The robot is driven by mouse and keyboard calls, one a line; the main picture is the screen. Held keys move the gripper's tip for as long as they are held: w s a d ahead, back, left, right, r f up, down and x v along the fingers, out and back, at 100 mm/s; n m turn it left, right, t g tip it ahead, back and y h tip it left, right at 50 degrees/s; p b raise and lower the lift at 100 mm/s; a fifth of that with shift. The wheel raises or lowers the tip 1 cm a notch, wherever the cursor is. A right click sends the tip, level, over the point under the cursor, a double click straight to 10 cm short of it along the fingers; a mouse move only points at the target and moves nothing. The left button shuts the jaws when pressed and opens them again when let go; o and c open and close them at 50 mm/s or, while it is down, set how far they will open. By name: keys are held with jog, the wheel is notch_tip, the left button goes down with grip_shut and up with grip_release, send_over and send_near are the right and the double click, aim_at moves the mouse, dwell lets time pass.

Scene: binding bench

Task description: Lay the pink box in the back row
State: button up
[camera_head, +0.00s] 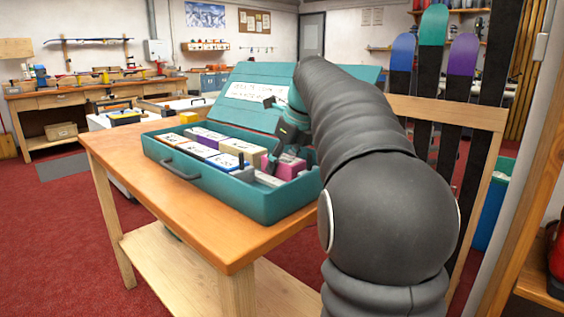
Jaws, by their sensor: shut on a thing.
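The pink box (290,170) is at the right end of the open teal case (265,207). My gripper (288,160) reaches down from above and is shut on the pink box, with a dark finger at each side. The pink box is low inside the case walls; I cannot tell whether it touches the case floor. My arm hides the right back part of the case.
The case stands on a wooden table (150,196). Its teal lid (250,80) with a white label is open behind it. A wooden rack with skis (432,60) stands at the right. A workbench (60,98) is at the far left, and red carpet lies between.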

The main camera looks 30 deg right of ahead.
jog(key=shift+s+f, duration=0.1)
jog(key=shift+f, duration=0.7)
jog(key=o, duration=1.1)
jog(key=shift+c, duration=0.2)
jog(key=o, duration=0.4)
jog(key=shift+a, duration=0.1)
jog(key=shift+d+r, duration=0.2)
jog(key=shift+r, duration=0.1)
